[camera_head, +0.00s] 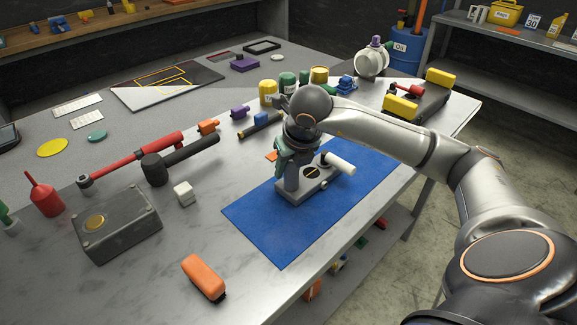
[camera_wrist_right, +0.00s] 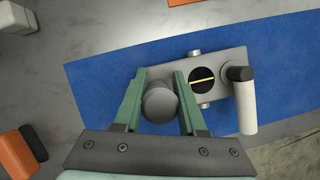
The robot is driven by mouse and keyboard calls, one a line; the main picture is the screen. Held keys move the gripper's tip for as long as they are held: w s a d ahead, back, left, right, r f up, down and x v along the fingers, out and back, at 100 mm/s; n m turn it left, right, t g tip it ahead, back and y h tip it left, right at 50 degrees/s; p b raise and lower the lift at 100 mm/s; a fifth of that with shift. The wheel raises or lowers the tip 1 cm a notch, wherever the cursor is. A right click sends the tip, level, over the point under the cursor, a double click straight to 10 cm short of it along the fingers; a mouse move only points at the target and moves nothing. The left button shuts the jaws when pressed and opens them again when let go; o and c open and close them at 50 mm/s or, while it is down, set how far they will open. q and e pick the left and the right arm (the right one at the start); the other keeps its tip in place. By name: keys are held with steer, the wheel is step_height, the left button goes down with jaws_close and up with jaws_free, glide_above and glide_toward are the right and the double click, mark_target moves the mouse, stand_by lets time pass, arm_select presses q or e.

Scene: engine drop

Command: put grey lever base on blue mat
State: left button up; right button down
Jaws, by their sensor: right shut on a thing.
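The grey lever base (camera_head: 318,184) is a flat grey block with a round dark hole, a white handle and an upright grey post. It is over the blue mat (camera_head: 262,232), low against it; I cannot tell whether it touches the mat. My right gripper (camera_head: 292,165) points down and is shut on the post. In the right wrist view, the green fingers (camera_wrist_right: 160,100) flank the round post top, and the lever base (camera_wrist_right: 226,66) extends to the right over the blue mat (camera_wrist_right: 100,75). My left gripper is not in view.
A grey metal box (camera_head: 118,224), an orange block (camera_head: 204,277), a white cube (camera_head: 184,193) and a red-and-black tool (camera_head: 140,155) lie left of the mat. Coloured cans (camera_head: 288,82) stand behind it. The mat's front left part is bare.

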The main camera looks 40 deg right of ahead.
steer(key=shift+f, duration=0.15)
steer(key=shift+c, duration=2.4)
jaws_free()
steer(key=v, duration=1.2)
steer(key=shift+s, duration=0.1)
